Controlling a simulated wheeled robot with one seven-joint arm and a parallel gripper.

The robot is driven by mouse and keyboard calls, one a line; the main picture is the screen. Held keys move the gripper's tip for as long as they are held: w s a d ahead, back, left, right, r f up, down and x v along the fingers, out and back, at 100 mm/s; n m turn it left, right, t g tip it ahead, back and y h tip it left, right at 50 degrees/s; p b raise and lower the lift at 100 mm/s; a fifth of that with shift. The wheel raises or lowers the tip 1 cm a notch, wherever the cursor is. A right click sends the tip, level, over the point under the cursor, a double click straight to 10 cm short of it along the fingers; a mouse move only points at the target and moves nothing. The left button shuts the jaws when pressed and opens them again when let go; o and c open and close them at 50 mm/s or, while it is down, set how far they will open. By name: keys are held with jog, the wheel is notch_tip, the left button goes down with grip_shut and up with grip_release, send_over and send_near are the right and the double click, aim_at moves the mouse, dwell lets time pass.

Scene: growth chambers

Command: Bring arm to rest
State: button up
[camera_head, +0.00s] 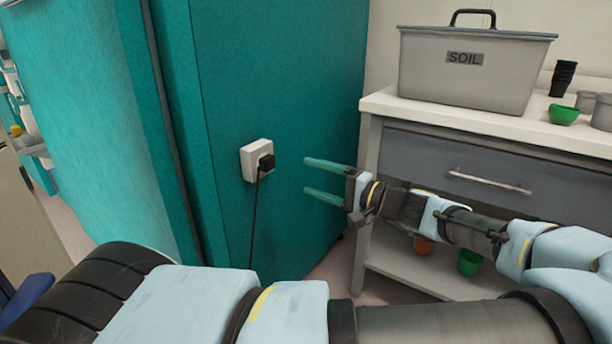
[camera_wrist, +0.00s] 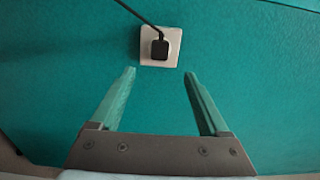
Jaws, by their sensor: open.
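My gripper (camera_head: 315,178) is open and empty, with its two green fingers pointing left toward the teal cabinet wall. In the head view it is to the right of a white wall socket (camera_head: 249,159) with a black plug (camera_head: 266,162) in it. In the wrist view my gripper (camera_wrist: 158,78) shows its fingers apart, with the socket (camera_wrist: 147,57) and plug (camera_wrist: 160,48) beyond the tips and nothing between the fingers. My arm reaches in from the right of the head view.
A black cord (camera_head: 254,225) hangs from the plug. A drawer bench (camera_head: 480,124) stands at right, bearing a grey soil bin (camera_head: 470,80), a green cup (camera_head: 563,114) and black pots (camera_head: 562,78). Pots sit on its lower shelf. The teal cabinet (camera_head: 290,60) blocks the left.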

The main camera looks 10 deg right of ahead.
jog(key=a+f+n+g, duration=0.2)
jog(key=a+f+g, duration=0.5)
jog(key=a, duration=0.5)
jog(key=s+a+f+n+g+h, duration=0.3)
jog(key=s+a+f+g+h, duration=0.25)
jog(key=a+g, duration=0.25)
jog(key=a+r+n+t+h+p, duration=0.1)
jog(key=r+h+p, duration=0.2)
jog(key=r+p, duration=0.7)
jog(key=s+a+r+n+t+h+p, duration=0.1)
jog(key=r+h+p, duration=0.3)
jog(key=r+p, duration=0.6)
notch_tip(320, 180, up, 11)
jog(key=shift+s+a+r+n+t, duration=0.15)
jog(key=shift+a+r+n+t, duration=0.05)
jog(key=shift+a+n+t, duration=0.45)
